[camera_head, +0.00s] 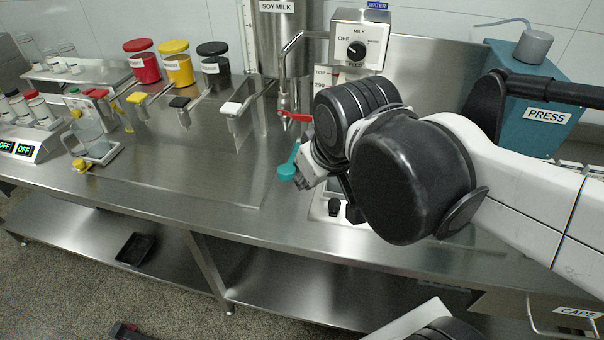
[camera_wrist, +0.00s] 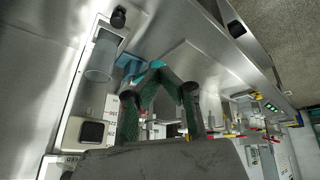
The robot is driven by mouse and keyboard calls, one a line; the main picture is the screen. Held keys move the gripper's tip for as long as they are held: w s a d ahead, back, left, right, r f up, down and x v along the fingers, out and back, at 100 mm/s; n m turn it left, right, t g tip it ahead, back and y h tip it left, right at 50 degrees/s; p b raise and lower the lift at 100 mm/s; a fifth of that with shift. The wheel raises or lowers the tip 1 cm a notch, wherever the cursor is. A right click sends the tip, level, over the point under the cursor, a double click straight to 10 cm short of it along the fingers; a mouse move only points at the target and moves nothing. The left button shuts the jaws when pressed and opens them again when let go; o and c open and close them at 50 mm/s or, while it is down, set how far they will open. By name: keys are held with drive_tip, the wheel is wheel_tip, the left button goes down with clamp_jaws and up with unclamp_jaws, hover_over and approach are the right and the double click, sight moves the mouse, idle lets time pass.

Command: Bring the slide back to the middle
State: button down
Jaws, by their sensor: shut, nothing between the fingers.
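Teal also shows just past the fingertips in the wrist view (camera_wrist: 130,62). I cannot tell whether they touch it. No part is marked as the slide, and I cannot tell whether this teal piece is it. My arm hides much of the station.
A red lever (camera_head: 295,116) is above the gripper, below a box with a dial (camera_head: 357,50). Several spouts with coloured tops stand to the left, with red, yellow and black jars (camera_head: 177,62) behind. A teal PRESS hopper (camera_head: 540,100) is at right. The counter's front left (camera_head: 170,190) is clear.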

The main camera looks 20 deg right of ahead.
sight(337, 193)
drive_tip(key=w+d+f+n+g+h+b, duration=0.1)
drive_tip(key=w+f+n+g+h+b, duration=0.2)
drive_tip(key=w+f+n+g, duration=0.6)
drive_tip(key=shift+n+t, duration=0.6)
drive_tip(key=shift+n, duration=0.1)
drive_tip(key=d+f, duration=0.1)
drive_tip(key=f, duration=0.2)
drive_tip(key=d+f, duration=0.2)
drive_tip(key=f, duration=0.1)
drive_tip(key=d+f+b, duration=0.1)
drive_tip(key=d+f, duration=0.1)
drive_tip(key=f, duration=0.1)
drive_tip(key=shift+f, duration=0.25)
drive_tip(key=shift+s+d, duration=0.35)
drive_tip(key=shift+d, duration=0.15)
